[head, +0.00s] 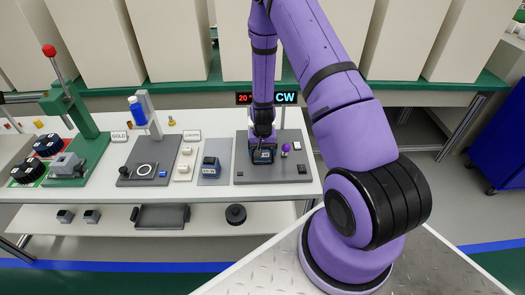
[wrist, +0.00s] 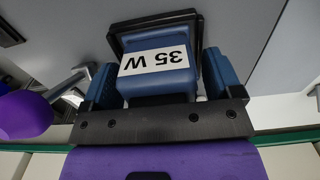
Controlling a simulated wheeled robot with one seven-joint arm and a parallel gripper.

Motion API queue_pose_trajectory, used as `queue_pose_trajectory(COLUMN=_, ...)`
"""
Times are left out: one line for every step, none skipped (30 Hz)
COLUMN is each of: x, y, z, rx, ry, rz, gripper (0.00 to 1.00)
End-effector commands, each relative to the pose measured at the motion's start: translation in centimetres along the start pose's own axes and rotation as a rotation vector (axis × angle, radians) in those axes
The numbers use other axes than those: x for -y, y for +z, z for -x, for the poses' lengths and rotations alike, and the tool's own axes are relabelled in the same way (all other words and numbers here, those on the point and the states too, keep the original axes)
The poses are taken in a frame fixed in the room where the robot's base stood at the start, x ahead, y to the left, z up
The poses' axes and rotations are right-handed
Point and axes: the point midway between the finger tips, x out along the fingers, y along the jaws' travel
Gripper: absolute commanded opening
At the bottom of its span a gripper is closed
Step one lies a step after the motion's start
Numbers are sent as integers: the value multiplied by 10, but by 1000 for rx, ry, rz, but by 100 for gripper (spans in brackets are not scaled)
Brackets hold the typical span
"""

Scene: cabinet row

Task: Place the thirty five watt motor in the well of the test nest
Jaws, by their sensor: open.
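The motor (wrist: 158,78) is a blue block with a white "35 W" label, which reads upside down in the wrist view. It sits inside a black square rim (wrist: 118,42), which looks like the well of the test nest. The test nest (head: 245,172) is a grey plate at the right end of the bench, and the motor (head: 263,156) shows on it in the head view. My gripper (wrist: 160,65) is open, with one blue finger on each side of the motor and a gap visible at the right. My gripper (head: 263,140) hides part of the well in the head view.
A lit display (head: 267,98) reading "CW" stands behind the nest. A purple knob (head: 285,148) is on the plate, close to my gripper's right. A lever press (head: 70,110) stands far left.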

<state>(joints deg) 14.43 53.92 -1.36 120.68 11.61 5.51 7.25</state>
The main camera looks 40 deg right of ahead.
Motion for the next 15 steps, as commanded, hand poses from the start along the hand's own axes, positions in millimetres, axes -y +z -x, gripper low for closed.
queue_pose_trajectory(x=0, y=0, z=0, rx=0, ry=0, rz=0, gripper=85)
queue_pose_trajectory(x=0, y=0, z=0, rx=0, ry=0, rz=0, gripper=85)
queue_pose_trajectory(x=0, y=0, z=1, rx=0, ry=0, rz=0, gripper=85)
queue_pose_trajectory(x=0, y=0, z=3, rx=-1, ry=0, rz=0, gripper=85)
queue_pose_trajectory(x=0, y=0, z=4, rx=-1, ry=0, rz=0, gripper=85)
queue_pose_trajectory(x=0, y=0, z=8, rx=-2, ry=-1, rz=0, gripper=85)
queue_pose_trajectory(x=0, y=-1, z=10, rx=-2, ry=-1, rz=1, gripper=85)
queue_pose_trajectory(x=0, y=-1, z=14, rx=-2, ry=-1, rz=1, gripper=85)
queue_pose_trajectory(x=1, y=-1, z=19, rx=-3, ry=-1, rz=1, gripper=85)
queue_pose_trajectory(x=1, y=-1, z=24, rx=-3, ry=-1, rz=1, gripper=85)
queue_pose_trajectory(x=1, y=0, z=29, rx=-3, ry=-1, rz=1, gripper=85)
queue_pose_trajectory(x=1, y=0, z=36, rx=-3, ry=-1, rz=1, gripper=85)
queue_pose_trajectory(x=1, y=-1, z=41, rx=-4, ry=-1, rz=1, gripper=85)
queue_pose_trajectory(x=1, y=-1, z=46, rx=-4, ry=-1, rz=1, gripper=85)
queue_pose_trajectory(x=1, y=-1, z=54, rx=-4, ry=-1, rz=1, gripper=85)
